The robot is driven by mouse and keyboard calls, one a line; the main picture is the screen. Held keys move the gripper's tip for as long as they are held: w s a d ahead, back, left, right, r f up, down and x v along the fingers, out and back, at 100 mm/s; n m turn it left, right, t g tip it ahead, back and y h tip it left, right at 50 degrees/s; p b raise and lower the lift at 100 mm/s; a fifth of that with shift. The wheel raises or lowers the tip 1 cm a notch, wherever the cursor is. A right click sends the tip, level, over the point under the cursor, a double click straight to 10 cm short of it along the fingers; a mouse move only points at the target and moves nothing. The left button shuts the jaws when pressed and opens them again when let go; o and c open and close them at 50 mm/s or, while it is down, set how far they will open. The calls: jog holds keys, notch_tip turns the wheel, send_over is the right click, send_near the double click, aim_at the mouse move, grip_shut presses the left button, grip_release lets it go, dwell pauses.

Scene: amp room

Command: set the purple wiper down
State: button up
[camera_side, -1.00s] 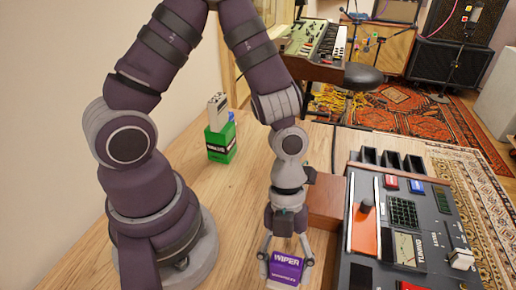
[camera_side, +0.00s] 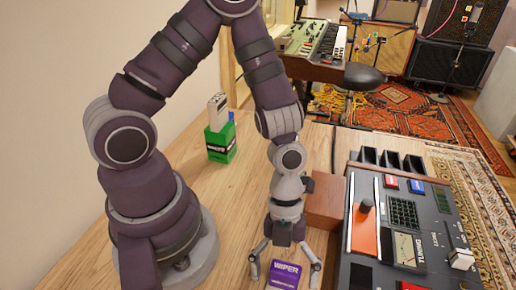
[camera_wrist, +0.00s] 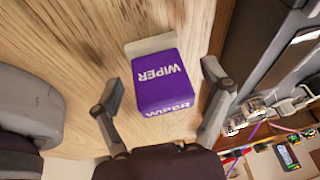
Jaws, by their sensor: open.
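The purple wiper (camera_side: 285,274) is a small box with a white printed label, resting on the wooden tabletop near the bottom of the side view. In the wrist view the purple wiper (camera_wrist: 157,82) shows its purple faces and a pale flap at its far end. My gripper (camera_side: 284,268) is open above and around it, with one finger on each side. In the wrist view my gripper (camera_wrist: 158,88) has gaps between both fingers and the box, so it holds nothing.
A green box (camera_side: 221,143) with a grey-white piece sticking out stands at the back of the table (camera_side: 232,225). A brown block (camera_side: 325,200) and a dark control panel (camera_side: 400,240) lie close on the right. Bare wood lies left of the wiper.

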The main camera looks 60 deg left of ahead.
jog(key=w+a+r+n+t+y, duration=0.1)
jog(key=a+r+n+t+y, duration=0.1)
jog(key=a+r+n, duration=0.5)
jog(key=w+a+r+n+t+y, duration=0.1)
jog(key=a+r+n+t, duration=0.4)
jog(key=r+n, duration=0.7)
jog(key=a+n+y, duration=0.1)
jog(key=n, duration=0.6)
jog(key=shift+a+r+t, duration=0.3)
jog(key=shift+a+r, duration=0.05)
